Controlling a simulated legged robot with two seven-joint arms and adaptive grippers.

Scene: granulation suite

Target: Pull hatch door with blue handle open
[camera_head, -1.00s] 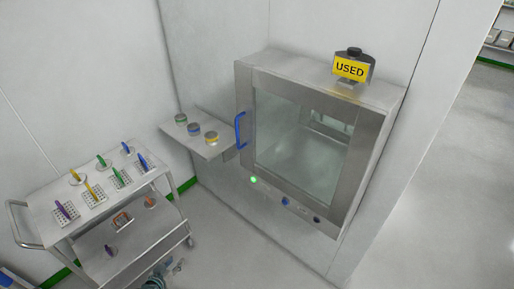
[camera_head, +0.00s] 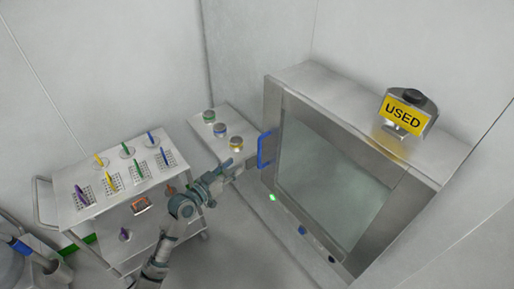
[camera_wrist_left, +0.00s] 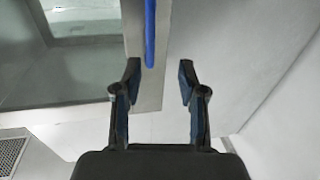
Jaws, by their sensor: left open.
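The hatch (camera_head: 345,175) is a steel box on the wall with a glass door, and its door looks shut. The blue handle (camera_head: 265,149) stands upright on the door's left edge. My left gripper (camera_head: 229,168) is open and empty, to the left of the handle and a little below it. In the left wrist view the blue handle (camera_wrist_left: 150,32) shows ahead of the open left gripper (camera_wrist_left: 160,75), nearer the left finger and beyond the fingertips. The two are apart. My right gripper is not in view.
A shelf (camera_head: 243,128) with several small jars sits left of the hatch, close to my left gripper. A steel cart (camera_head: 75,215) with racks and coloured items stands at the left. A yellow "USED" sign (camera_head: 404,115) is on top of the hatch.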

